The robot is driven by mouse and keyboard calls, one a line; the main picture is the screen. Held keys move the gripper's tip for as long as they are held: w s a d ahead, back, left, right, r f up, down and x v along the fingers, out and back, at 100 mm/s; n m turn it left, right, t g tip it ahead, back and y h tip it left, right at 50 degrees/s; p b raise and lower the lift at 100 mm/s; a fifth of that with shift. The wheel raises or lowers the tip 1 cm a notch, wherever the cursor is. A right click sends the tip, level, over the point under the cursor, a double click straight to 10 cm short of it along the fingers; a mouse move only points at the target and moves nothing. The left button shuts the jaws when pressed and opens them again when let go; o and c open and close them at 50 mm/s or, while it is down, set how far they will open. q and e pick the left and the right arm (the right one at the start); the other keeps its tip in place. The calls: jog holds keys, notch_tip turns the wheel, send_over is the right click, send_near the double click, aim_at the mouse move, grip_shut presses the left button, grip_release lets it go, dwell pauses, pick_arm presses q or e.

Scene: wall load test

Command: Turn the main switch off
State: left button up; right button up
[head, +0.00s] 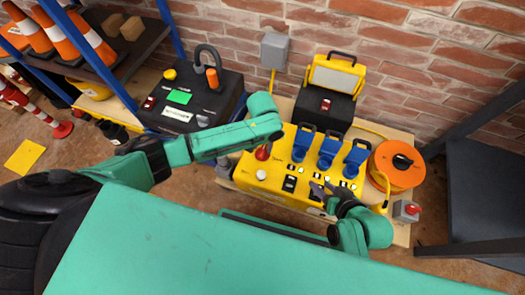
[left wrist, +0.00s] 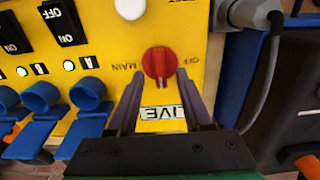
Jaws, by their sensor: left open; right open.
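The main switch is a red rotary knob (left wrist: 160,63) on the yellow power box (head: 275,190). In the left wrist view, upside down, it sits between the words MAIN and OFF, with its ridge roughly upright. A label reading LIVE (left wrist: 162,113) is beside it. In the head view the red knob (head: 263,152) is just below my left wrist. My left gripper (left wrist: 161,78) is open, its fingertips on either side of the knob with gaps showing. My right gripper (head: 327,191) is open over the box's front, near the black rocker switches (head: 289,183).
Blue sockets (head: 327,150) line the box. A white button (head: 261,174) is close to the knob. An orange cable reel (head: 396,165) and a red-button box (head: 406,210) are at the right. A black case (head: 195,95) stands left; a brick wall is behind.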

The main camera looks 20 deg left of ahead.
pick_arm(q)
notch_tip(320, 180, down, 2)
jog(key=shift+b, duration=0.3)
jog(key=shift+f, duration=0.1)
grip_shut()
pick_arm(e)
jog(key=shift+w+a+f+t+y, duration=0.1)
jog(key=shift+a+f+t+y, duration=0.2)
jog(key=shift+a, duration=0.2)
jog(key=shift+w+a+f+t+y, duration=0.1)
jog(key=shift+a+t+y, duration=0.1)
jog(key=shift+a+t, duration=0.25)
jog(key=shift+r, duration=0.1)
